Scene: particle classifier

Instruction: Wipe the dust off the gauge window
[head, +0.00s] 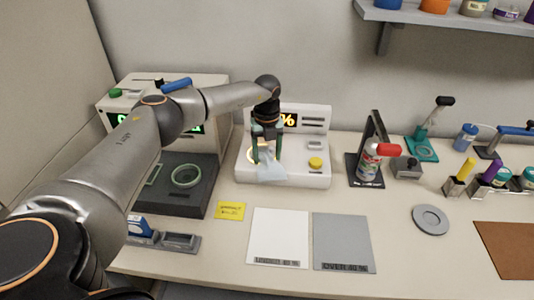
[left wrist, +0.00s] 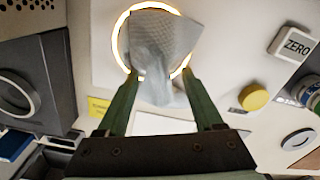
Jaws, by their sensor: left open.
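The white instrument (head: 310,176) has a lit display and a glowing ring (head: 250,155), which I take as the gauge window. The ring also shows in the left wrist view (left wrist: 119,50). A pale, textured cloth (head: 270,171) lies crumpled across the ring and hides most of its inside; it fills the middle of the left wrist view (left wrist: 158,45). Any dust is hidden or too small to tell. My left gripper (head: 266,161) points down over the cloth, its green fingers apart on either side of it. I cannot tell whether they touch it. My right gripper is not in view.
A yellow button (head: 315,163) and a ZERO key (left wrist: 297,44) sit right of the ring. A dark-based machine (head: 190,195) stands left. A white sheet (head: 279,232) and a grey sheet (head: 344,238) lie in front. A spray can (head: 369,162) stands right.

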